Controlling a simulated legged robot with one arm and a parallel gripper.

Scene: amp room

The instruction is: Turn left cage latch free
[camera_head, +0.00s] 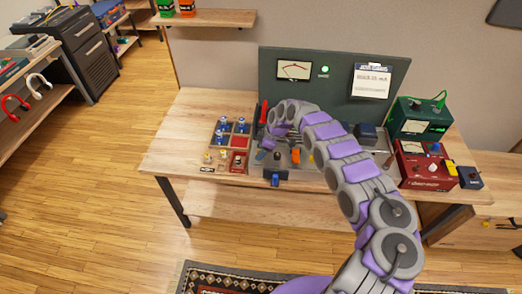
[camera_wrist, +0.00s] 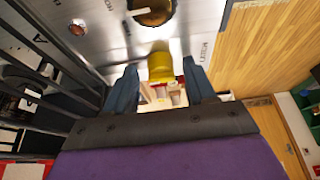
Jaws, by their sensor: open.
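My gripper (camera_wrist: 162,90) is open, with its two blue fingers on either side of a yellow piece (camera_wrist: 160,66) in the wrist view. The yellow piece stands at a silver panel (camera_wrist: 115,30), just ahead of or between the fingertips; I cannot tell if they touch it. It may be the left cage latch, but I cannot tell for sure. Black cage bars (camera_wrist: 50,45) run along the left of the wrist view. In the head view my arm reaches over the bench, and its end hides part of the panel there. An orange piece (camera_head: 295,155) shows right of my wrist.
The wooden bench (camera_head: 170,150) holds a dark green meter panel (camera_head: 335,95), a tray of blue-capped parts (camera_head: 225,130) at left, and green (camera_head: 420,118) and red (camera_head: 425,165) boxes at right. A round brass knob (camera_wrist: 152,12) sits beyond the yellow piece. Open floor (camera_head: 110,210) lies left.

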